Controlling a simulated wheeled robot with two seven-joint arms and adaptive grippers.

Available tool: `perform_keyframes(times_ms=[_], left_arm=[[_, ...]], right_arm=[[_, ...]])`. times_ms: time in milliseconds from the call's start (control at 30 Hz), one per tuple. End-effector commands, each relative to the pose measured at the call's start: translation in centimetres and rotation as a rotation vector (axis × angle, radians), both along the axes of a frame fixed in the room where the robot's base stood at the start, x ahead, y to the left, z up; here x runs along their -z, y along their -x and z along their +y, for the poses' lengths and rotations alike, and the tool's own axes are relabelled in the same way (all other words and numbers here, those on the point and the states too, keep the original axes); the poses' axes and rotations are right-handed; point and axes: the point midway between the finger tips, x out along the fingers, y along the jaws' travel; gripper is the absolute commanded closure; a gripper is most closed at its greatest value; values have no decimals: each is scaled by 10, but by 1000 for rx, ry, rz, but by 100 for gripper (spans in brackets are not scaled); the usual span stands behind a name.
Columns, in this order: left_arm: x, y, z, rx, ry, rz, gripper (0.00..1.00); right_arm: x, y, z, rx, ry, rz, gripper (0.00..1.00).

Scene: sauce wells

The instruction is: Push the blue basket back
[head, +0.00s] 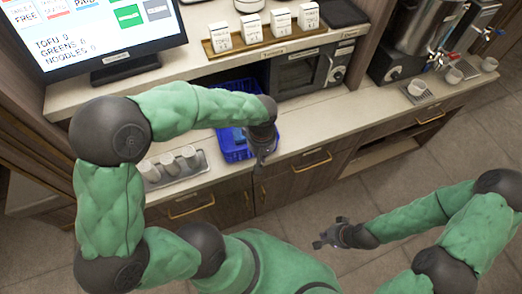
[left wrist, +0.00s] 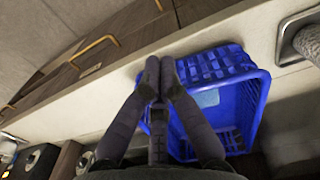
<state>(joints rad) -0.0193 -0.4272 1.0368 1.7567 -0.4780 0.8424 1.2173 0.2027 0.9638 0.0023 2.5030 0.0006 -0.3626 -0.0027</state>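The blue basket (head: 235,156) sits on the lower counter, partly hidden behind my left forearm and gripper. It also shows in the left wrist view (left wrist: 262,78) as an open box with slotted walls and a light blue patch inside. My left gripper (head: 262,160) is at the basket's front right in the head view. In the left wrist view my left gripper (left wrist: 159,72) has its fingertips together, overlapping one end of the basket; I cannot tell whether they touch it. My right gripper (head: 328,236) has its fingers apart, empty, over the floor and away from the counter.
A metal tray (head: 152,186) with several cups stands left of the basket. A dark oven-like appliance (head: 299,72) is behind right, under the shelf with small white boxes. A monitor (head: 95,30) is at upper left. The counter right of the basket is clear.

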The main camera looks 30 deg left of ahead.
Motion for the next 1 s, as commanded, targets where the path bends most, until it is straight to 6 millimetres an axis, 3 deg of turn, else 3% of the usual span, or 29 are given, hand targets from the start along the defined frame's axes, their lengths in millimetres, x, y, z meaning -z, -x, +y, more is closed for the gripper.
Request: perform_keyframes(times_ms=[267,600,1000], left_arm=[[54,1,0,0,0,3,100],[51,-24,28,-1,0,0,100],[51,-26,31,0,1,-1,100]], right_arm=[[12,0,0,0,0,0,100],[12,0,0,0,0,1,100],[12,0,0,0,0,0,100]])
